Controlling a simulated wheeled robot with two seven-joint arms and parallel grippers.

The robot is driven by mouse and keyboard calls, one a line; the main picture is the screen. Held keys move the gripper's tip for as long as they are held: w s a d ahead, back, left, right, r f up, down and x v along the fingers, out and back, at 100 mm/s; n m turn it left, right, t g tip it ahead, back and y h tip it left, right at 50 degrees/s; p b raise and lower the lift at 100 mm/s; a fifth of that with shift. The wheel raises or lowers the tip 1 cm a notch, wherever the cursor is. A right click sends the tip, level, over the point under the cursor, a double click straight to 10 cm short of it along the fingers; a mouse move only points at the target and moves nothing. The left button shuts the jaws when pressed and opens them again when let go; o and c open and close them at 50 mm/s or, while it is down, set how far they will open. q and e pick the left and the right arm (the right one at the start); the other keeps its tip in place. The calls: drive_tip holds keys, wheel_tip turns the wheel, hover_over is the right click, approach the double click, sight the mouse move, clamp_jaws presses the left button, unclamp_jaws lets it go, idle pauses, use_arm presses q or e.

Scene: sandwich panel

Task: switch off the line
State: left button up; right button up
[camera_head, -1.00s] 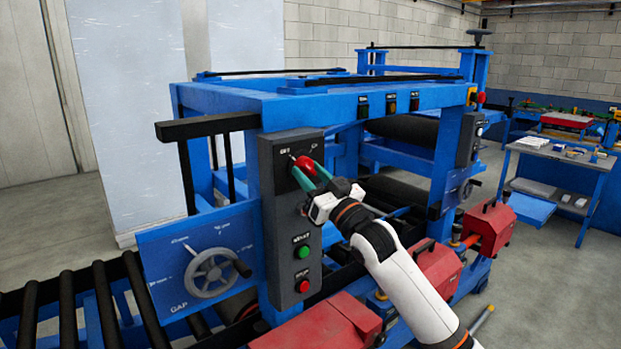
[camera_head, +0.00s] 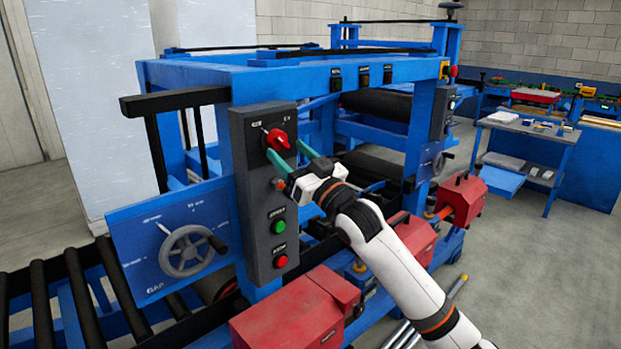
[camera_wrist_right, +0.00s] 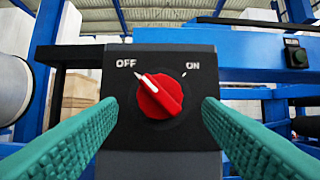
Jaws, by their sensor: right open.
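The red rotary switch (camera_head: 277,139) sits at the top of a dark grey control box (camera_head: 258,190) on the blue machine. In the right wrist view the red knob (camera_wrist_right: 160,96) is tilted to the upper left, its white mark pointing at OFF; ON is at the upper right. My right gripper (camera_head: 286,150) is open and empty in front of the box, just below the knob in the head view. Its green fingers (camera_wrist_right: 158,108) stand to either side of the knob, apart from it. My left gripper is out of view.
A green button (camera_head: 279,227) and a red button (camera_head: 281,261) are lower on the box. A handwheel (camera_head: 187,250) stands left, rollers (camera_head: 55,300) lower left, and red housings (camera_head: 300,312) below. Open floor lies to the right.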

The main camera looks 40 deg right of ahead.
drive_tip(key=b+v, duration=0.3)
drive_tip(key=v, duration=0.6)
drive_tip(key=shift+s, duration=0.25)
drive_tip(key=shift+f, duration=0.15)
